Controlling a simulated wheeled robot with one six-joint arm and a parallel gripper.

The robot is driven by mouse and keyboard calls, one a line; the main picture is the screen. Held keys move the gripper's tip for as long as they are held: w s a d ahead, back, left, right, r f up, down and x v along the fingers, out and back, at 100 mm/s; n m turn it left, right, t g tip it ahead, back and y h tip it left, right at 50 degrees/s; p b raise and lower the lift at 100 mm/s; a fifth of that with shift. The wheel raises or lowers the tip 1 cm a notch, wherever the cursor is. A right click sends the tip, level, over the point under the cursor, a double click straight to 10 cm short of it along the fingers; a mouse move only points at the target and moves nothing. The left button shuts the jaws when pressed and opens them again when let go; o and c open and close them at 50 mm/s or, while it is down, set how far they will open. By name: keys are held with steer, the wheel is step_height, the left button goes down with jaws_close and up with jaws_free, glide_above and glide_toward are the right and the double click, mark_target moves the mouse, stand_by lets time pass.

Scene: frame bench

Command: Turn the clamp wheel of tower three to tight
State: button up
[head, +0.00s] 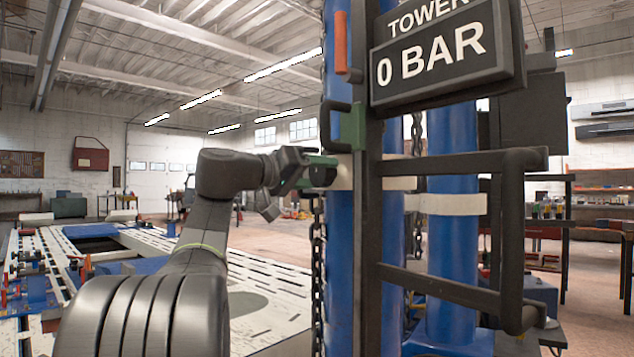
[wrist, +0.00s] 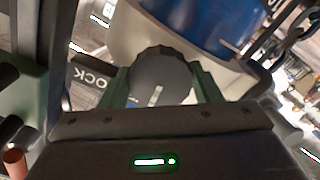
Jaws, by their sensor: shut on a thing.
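A dark, round, ridged clamp wheel (wrist: 160,76) with a white line on its face sits between the green fingers of my gripper (wrist: 163,88) in the wrist view. My gripper is shut on the wheel, one finger against each side. In the head view my gripper (head: 316,165) reaches the tower's post from the left, at a pale band; the wheel there is mostly hidden. A dark label (wrist: 88,82) with partly visible upside-down lettering, "OCK", is beside the wheel. The sign (head: 445,55) reads "TOWER" and "0 BAR"; its number is cut off.
Blue tower columns (head: 452,250) stand behind a dark frame with projecting bars (head: 450,163). An orange handle (head: 341,42) and a green block (head: 352,127) are above my gripper. A chain (head: 318,260) hangs below it. A slotted pale bench (head: 265,275) lies to the left.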

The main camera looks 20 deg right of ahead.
steer(key=shift+f+m, duration=0.1)
steer(key=shift+m, duration=0.4)
steer(key=shift+b, duration=0.3)
steer(key=o, duration=1)
steer(key=shift+a, duration=0.1)
steer(key=a, duration=0.4)
steer(key=s+a+p, duration=0.1)
steer(key=a, duration=0.4)
steer(key=s+a+p, duration=0.1)
steer(key=a, duration=0.3)
steer(key=shift+s+a, duration=0.25)
steer(key=shift+d, duration=0.1)
steer(key=d, duration=0.4)
steer(key=w+d+b, duration=0.1)
steer(key=d, duration=0.4)
steer(key=w+d+b, duration=0.1)
steer(key=d, duration=0.3)
steer(key=shift+w+d, duration=0.25)
